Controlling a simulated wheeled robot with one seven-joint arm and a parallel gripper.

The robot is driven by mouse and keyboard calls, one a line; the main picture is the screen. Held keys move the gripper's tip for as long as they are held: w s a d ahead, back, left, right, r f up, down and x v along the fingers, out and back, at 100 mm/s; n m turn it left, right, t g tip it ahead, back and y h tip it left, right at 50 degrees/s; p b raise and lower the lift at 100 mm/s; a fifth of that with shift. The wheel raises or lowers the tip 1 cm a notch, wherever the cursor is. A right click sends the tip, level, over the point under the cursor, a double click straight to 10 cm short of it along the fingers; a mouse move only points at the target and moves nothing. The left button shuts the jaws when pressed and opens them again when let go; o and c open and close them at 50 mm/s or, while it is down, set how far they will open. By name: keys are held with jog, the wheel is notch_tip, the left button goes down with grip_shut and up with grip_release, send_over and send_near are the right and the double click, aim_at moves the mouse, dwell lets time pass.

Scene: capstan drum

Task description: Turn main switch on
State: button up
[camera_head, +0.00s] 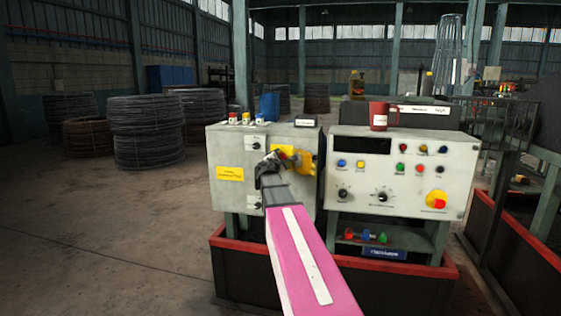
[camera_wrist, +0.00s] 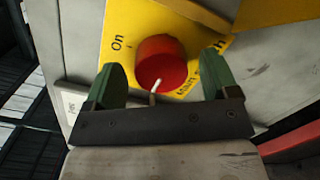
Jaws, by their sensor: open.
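The main switch is a round red knob (camera_wrist: 161,62) with a short white mark on its lower part in the wrist view. It sits on a yellow plate (camera_wrist: 122,22) with "On" printed to its left and more lettering, partly hidden, at its lower right. My gripper (camera_wrist: 161,75) is open, one green finger on each side of the knob. I cannot tell whether either finger touches it.
A control panel (camera_head: 405,150) with several buttons, dials and a red emergency button (camera_head: 439,204) stands to the right. A red mug (camera_head: 379,117) and a blue cup (camera_head: 269,107) stand on top. Wire coils (camera_head: 147,130) lie at the left. The floor (camera_head: 110,230) at front left is clear.

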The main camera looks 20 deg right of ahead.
jog(key=shift+w+d, duration=0.1)
jog(key=c, duration=0.9)
jog(key=shift+m, duration=0.3)
jog(key=shift+f+m+y, duration=0.1)
jog(key=shift+m+y, duration=0.45)
jog(key=shift+m, duration=3.45)
jog(key=shift+f+m+y, duration=0.1)
jog(key=shift+m+y, duration=0.45)
jog(key=shift+m, duration=3.45)
